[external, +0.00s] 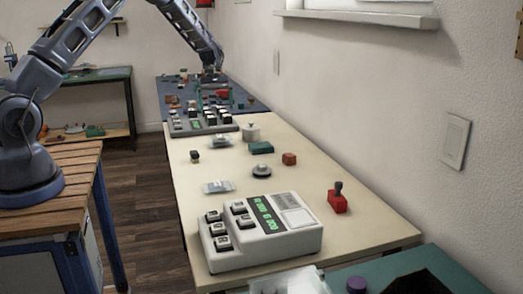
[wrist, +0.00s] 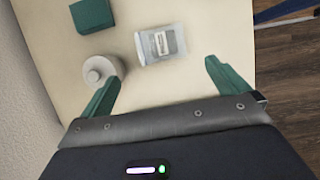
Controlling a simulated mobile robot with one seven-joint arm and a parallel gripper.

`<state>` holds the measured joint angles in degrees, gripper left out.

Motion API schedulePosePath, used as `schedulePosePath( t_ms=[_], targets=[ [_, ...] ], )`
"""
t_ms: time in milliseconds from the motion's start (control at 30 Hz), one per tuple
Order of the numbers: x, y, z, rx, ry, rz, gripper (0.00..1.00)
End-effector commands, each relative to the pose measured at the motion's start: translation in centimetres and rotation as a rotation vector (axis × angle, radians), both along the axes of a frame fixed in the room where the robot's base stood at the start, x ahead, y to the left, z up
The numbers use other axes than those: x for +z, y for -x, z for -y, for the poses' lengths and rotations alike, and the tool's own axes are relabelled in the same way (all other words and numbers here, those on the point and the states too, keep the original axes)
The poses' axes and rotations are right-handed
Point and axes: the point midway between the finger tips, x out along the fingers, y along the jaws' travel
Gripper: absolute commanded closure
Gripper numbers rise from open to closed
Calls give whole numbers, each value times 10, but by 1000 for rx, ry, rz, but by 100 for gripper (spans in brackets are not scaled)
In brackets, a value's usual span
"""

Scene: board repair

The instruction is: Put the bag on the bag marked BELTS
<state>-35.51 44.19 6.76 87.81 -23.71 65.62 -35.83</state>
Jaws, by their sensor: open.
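A clear bag with a pale label (wrist: 162,44) lies on the cream table in the wrist view, ahead of my fingers; it seems to be the bag at the table's far end in the external view (external: 212,142). Another clear bag (external: 218,187) lies nearer, behind the white keypad machine. The lettering on both is too small to read, so I cannot tell which says BELTS. My gripper (wrist: 166,90) is open and empty, its green fingers apart and short of the bag. In the external view my gripper (external: 216,97) is at the far end, above the blue mat.
A round grey pot (wrist: 100,70) stands left of the bag, close to my left finger, with a green box (wrist: 92,14) beyond. A keypad machine (external: 205,121) stands at the mat's near edge. A brown block (external: 289,159) and red switch (external: 337,202) sit toward the wall.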

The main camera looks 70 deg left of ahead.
Motion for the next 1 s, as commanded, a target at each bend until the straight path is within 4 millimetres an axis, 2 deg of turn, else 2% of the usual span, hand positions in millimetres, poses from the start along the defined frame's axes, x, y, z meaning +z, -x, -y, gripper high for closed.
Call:
schedulePosePath(
  t_ms=[233,367,667,1000],
  targets=[
    [8,-1,4,-11,-5,6,0],
    [35,-2,24,-59,-24,29,0],
    [133,10,107,-262,-100,119,0],
    [223,53,203,-504,-189,223,0]
  ],
)
